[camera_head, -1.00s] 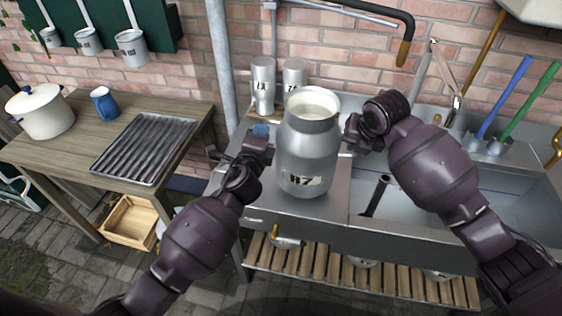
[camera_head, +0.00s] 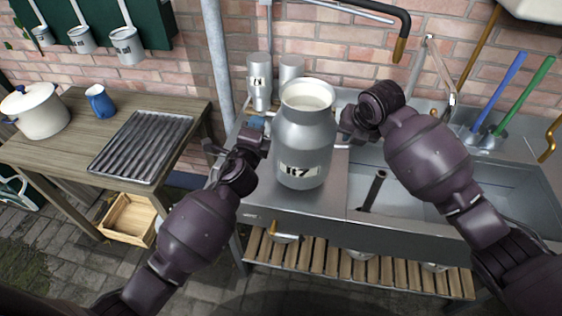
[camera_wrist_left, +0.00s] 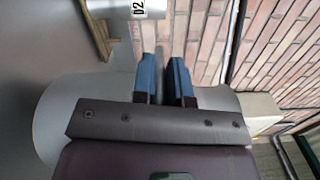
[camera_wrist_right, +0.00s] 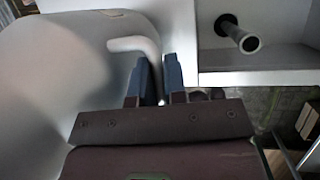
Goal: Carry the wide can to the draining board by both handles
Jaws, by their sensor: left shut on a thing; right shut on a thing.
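The wide can (camera_head: 304,135) is a grey metal churn with an open top and a black-on-white label. It stands upright at the left part of the sink unit, between my two grippers. My left gripper (camera_head: 262,128) is shut on the handle at its left side; the left wrist view shows the blue fingers (camera_wrist_left: 168,80) closed around it. My right gripper (camera_head: 346,140) is shut on the other handle (camera_wrist_right: 138,45). I cannot tell if the can's base touches the steel. The ribbed metal draining board (camera_head: 143,147) lies empty on the wooden table at the left.
A white pot (camera_head: 38,112) and a blue mug (camera_head: 100,102) stand on the wooden table (camera_head: 70,165). Two slim cans (camera_head: 259,82) stand behind the wide can. A drainpipe (camera_head: 219,60) rises between table and sink. The sink basin (camera_head: 430,190) is at the right.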

